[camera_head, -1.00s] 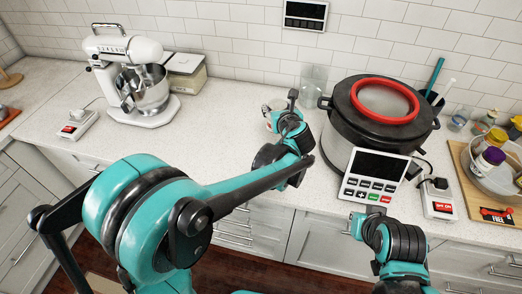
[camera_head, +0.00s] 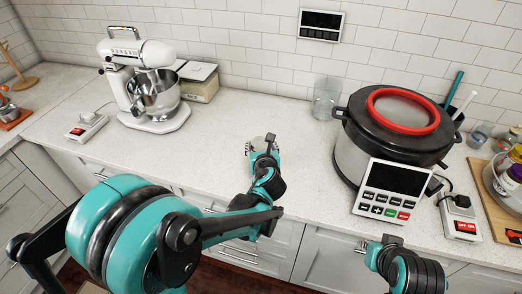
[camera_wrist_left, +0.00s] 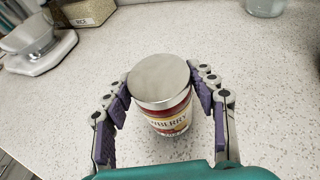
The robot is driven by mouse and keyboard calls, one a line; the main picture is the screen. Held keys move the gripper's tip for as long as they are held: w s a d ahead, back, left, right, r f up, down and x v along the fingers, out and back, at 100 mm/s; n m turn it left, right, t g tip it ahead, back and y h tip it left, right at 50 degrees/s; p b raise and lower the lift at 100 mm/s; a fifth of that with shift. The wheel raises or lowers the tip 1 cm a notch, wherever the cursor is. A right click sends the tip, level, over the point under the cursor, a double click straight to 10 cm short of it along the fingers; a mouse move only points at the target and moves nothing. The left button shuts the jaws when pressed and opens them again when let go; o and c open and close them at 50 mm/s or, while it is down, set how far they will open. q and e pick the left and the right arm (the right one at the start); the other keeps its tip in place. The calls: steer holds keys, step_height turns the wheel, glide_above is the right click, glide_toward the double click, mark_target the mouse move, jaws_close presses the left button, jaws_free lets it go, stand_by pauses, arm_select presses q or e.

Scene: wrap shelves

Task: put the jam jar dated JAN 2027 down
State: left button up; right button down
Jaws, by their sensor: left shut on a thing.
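The jam jar (camera_wrist_left: 165,108) has a silver lid and a pale label with "BERRY" partly readable; no date can be read on the side that shows. My left gripper (camera_wrist_left: 163,97) is shut on it, one purple-padded finger on either side. In the head view my left gripper (camera_head: 262,147) is over the front part of the counter, and the jar is mostly hidden there. I cannot tell whether the jar's base touches the counter. My right gripper (camera_head: 377,247) is at the counter's front edge, below the keypad panel; its fingers are too small to judge.
The pale speckled counter (camera_head: 235,115) is clear around the left gripper. A stand mixer (camera_head: 145,85) stands to the left. A glass (camera_head: 326,97), a large pot with a red ring (camera_head: 395,130), a keypad panel (camera_head: 392,190) and a switch box (camera_head: 460,217) stand to the right.

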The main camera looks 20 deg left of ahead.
arm_select(q)
steer(key=shift+f, duration=0.35)
steer(key=shift+r, duration=0.1)
steer(key=o, duration=1.2)
steer(key=shift+f, duration=0.2)
steer(key=o, duration=0.4)
steer(key=shift+o, duration=0.2)
steer(key=shift+r, duration=0.15)
